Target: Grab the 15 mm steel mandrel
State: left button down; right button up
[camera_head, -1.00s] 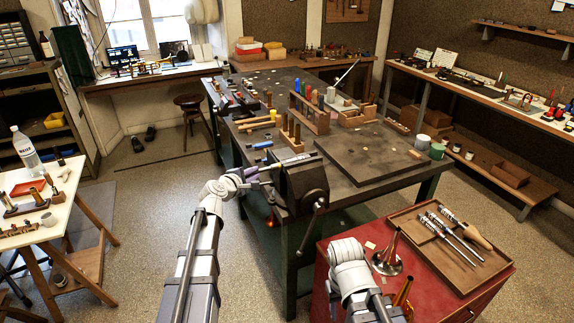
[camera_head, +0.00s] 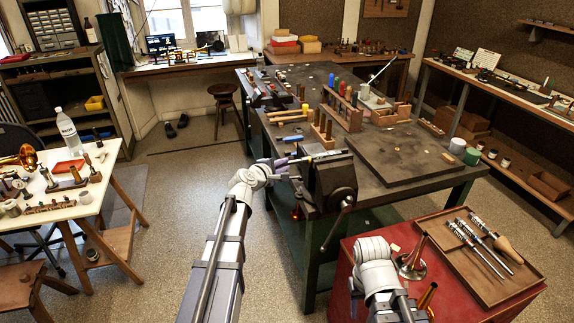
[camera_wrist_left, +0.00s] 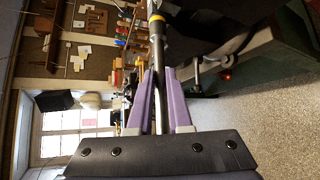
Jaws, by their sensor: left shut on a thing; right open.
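My left gripper (camera_head: 284,163) is at the left side of the bench vise (camera_head: 332,178). In the left wrist view its purple fingers (camera_wrist_left: 160,76) are shut on a slim steel rod, which I take for the mandrel (camera_wrist_left: 157,50). The rod has a yellow band and a dark part beyond the fingertips. In the head view the rod (camera_head: 312,155) lies low along the vise top; I cannot tell whether it touches the vise. My right arm's wrist (camera_head: 374,252) is over the red cabinet, and its fingers are mostly hidden.
The dark workbench (camera_head: 400,160) has wooden racks and a flat board. A white table (camera_head: 68,208) stands at the left.

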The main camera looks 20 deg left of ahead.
notch_tip(320, 180, up, 9)
jog(key=p, duration=0.8)
jog(key=shift+r+p, duration=0.15)
jog(key=shift+p, duration=0.2)
